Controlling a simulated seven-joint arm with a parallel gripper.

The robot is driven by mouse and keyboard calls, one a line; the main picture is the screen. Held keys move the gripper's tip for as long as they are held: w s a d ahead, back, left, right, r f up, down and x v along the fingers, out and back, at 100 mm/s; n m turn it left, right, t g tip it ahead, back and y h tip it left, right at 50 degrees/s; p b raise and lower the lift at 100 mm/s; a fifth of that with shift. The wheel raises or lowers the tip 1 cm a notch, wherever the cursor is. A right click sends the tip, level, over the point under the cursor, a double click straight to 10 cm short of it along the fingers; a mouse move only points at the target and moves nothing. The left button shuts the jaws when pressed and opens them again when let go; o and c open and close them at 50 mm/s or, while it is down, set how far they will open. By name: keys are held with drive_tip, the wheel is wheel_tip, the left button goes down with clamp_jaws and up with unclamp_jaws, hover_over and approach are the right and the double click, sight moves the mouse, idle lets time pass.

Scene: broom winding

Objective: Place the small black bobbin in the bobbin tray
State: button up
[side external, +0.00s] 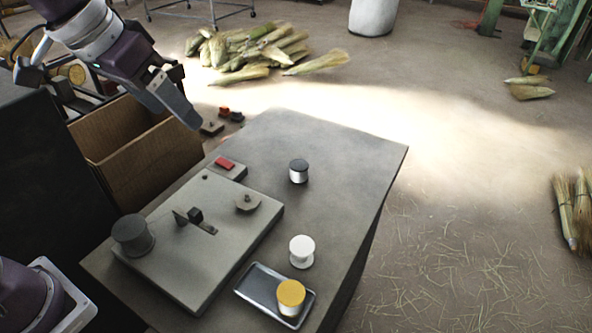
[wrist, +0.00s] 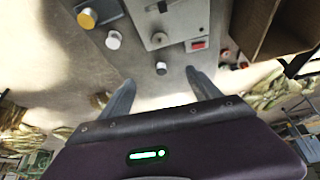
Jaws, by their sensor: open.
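The small black bobbin (side external: 299,171) has a dark top and pale thread. It stands upright on the bare grey table, and shows in the wrist view (wrist: 161,68) between my fingertips in the picture. The bobbin tray (side external: 251,289) is a shallow metal tray near the table's front edge. A yellow-topped bobbin (side external: 290,293) stands in its right part; its left part is bare. My gripper (side external: 190,112) is open and empty, above and to the left of the black bobbin, well apart from it. Its two fingers also show spread in the wrist view (wrist: 158,82).
A white bobbin (side external: 302,250) stands between the black bobbin and the tray. A raised plate (side external: 205,270) with posts, a dark grey spool (side external: 132,235) and a red switch (side external: 225,163) takes up the table's left. A cardboard box (side external: 140,145) stands beside the table.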

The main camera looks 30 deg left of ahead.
drive_tip(key=w+d+f, duration=0.1)
drive_tip(key=w+f, duration=0.3)
drive_tip(key=w, duration=0.3)
drive_tip(key=w+d+f, duration=0.1)
drive_tip(key=w+f, duration=0.2)
drive_tip(key=w, duration=0.4)
drive_tip(key=m, duration=0.1)
approach(299, 165)
drive_tip(key=shift+g, duration=0.4)
drive_tip(key=x, duration=1)
drive_tip(key=shift+w+f, duration=0.2)
drive_tip(key=shift+w, duration=0.15)
drive_tip(key=c, duration=1.6)
drive_tip(key=shift+o, duration=0.2)
wheel_tip(299, 165, up, 10)
drive_tip(key=s+d+m+g+h, duration=0.1)
drive_tip(key=s+d+m, duration=0.2)
drive_tip(key=s, duration=0.7)
drive_tip(key=s+d+m+h, duration=0.1)
drive_tip(key=s+d+m, duration=0.2)
drive_tip(key=s, duration=0.7)
drive_tip(key=s+d+m+g+h, duration=0.1)
drive_tip(key=s+d+m, duration=0.15)
drive_tip(key=s, duration=0.85)
drive_tip(key=shift+m, duration=0.45)
drive_tip(key=f, duration=0.8)
drive_tip(key=shift+s+f, duration=0.35)
drive_tip(key=shift+w+f, duration=0.1)
drive_tip(key=shift+f, duration=0.2)
